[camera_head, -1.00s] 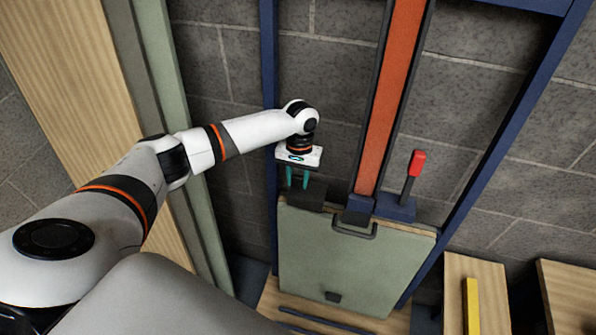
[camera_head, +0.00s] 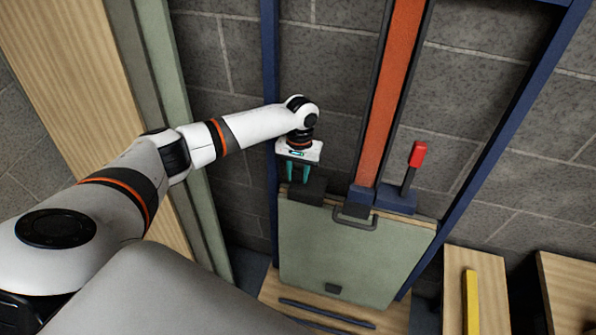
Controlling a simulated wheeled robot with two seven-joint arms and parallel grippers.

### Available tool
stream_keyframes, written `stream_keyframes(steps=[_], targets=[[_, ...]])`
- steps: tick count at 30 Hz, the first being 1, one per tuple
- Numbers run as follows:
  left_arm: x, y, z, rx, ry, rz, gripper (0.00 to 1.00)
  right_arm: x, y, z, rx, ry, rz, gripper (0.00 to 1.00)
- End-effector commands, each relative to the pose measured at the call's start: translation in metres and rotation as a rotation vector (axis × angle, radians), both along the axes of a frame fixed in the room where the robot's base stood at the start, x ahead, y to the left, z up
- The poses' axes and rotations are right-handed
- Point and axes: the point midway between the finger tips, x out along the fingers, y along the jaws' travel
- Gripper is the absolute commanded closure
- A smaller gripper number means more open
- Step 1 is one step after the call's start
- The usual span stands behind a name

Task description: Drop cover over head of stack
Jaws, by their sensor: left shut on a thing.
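My left gripper (camera_head: 298,173) points down with its teal fingers shut on a dark grey cover (camera_head: 310,188). The cover is at the upper left corner of the panel stack, and its lower part overlaps the top edge in the picture. I cannot tell whether it rests on the stack or hangs just above or behind it. The stack shows a pale green front panel (camera_head: 350,255) with a dark handle at its top and a small dark block low on its face. It stands leaning between blue posts. My right gripper is not in view.
A blue post (camera_head: 269,120) rises just left of the gripper. An orange strip (camera_head: 390,95) in a dark channel comes down to the stack's top. A red-tipped lever (camera_head: 416,157) stands right of it. A yellow bar (camera_head: 471,300) lies on wood at lower right.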

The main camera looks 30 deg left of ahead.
Motion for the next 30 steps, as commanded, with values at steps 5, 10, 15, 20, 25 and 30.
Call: stream_keyframes(steps=[5, 10, 15, 20, 25, 30], targets=[[0.000, 0.000, -0.004, 0.000, 0.000, 0.000, 0.91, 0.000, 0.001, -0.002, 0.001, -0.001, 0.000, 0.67], [-0.001, 0.000, -0.007, 0.000, 0.000, 0.000, 0.91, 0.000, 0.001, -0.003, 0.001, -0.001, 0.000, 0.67], [-0.001, 0.000, -0.011, 0.000, 0.000, 0.000, 0.91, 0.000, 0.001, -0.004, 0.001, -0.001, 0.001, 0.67], [-0.001, 0.000, -0.014, 0.000, 0.000, 0.000, 0.91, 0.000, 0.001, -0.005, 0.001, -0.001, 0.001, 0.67], [-0.002, -0.001, -0.017, 0.000, 0.000, 0.000, 0.91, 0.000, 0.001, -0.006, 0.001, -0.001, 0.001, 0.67], [-0.002, -0.001, -0.021, 0.000, 0.000, 0.000, 0.91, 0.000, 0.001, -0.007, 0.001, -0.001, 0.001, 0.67]])
